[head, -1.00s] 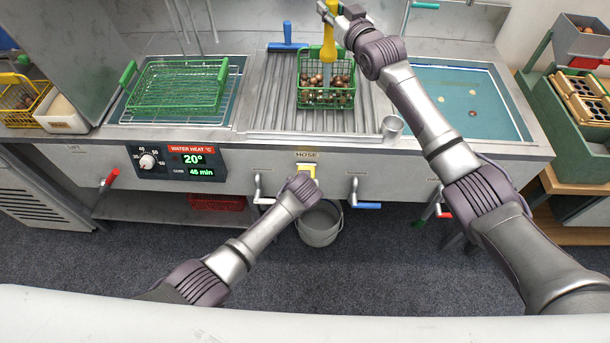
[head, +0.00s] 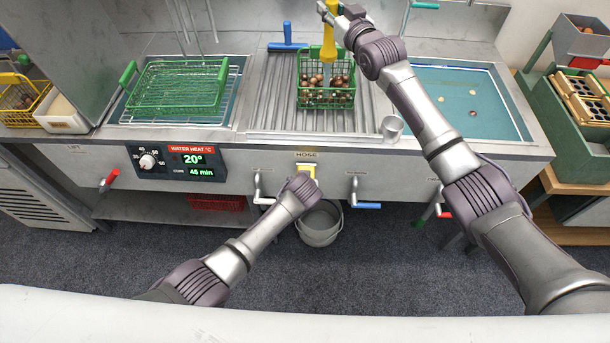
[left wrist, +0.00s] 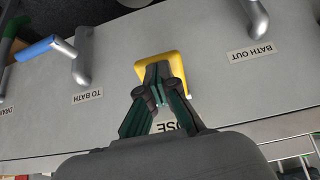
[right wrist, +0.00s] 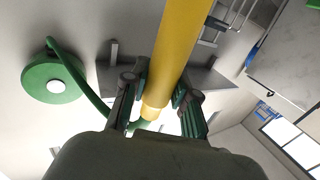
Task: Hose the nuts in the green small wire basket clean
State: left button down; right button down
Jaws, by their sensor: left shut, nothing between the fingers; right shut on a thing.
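The green small wire basket (head: 311,98) stands on the ribbed drainboard, with several brown nuts (head: 338,84) in it. The yellow hose nozzle (head: 329,46) points down over the basket. My right gripper (head: 330,10) is shut on the nozzle, which also shows large between its fingers in the right wrist view (right wrist: 180,50). My left gripper (left wrist: 160,88) is shut with nothing between its fingers, its tips at the yellow hose switch (left wrist: 150,66) on the sink front. In the head view the left hand partly hides the switch (head: 307,169). No water is clearly visible.
A larger green wire basket (head: 218,72) lies over the left basin. A blue squeegee (head: 287,40) lies behind the drainboard, and a metal cup (head: 392,128) stands at its front right. A right basin (head: 462,82) holds water with a few floating bits. A bucket (head: 320,225) stands below.

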pick_arm(q)
jog(key=shift+s+a+f, duration=0.15)
jog(key=shift+s+f, duration=0.05)
pick_arm(e)
jog(key=shift+w, duration=0.1)
pick_arm(q)
jog(key=v, duration=1.4)
jog(key=shift+w+r, duration=0.2)
jog(key=shift+w, duration=0.1)
dwell(0.6)
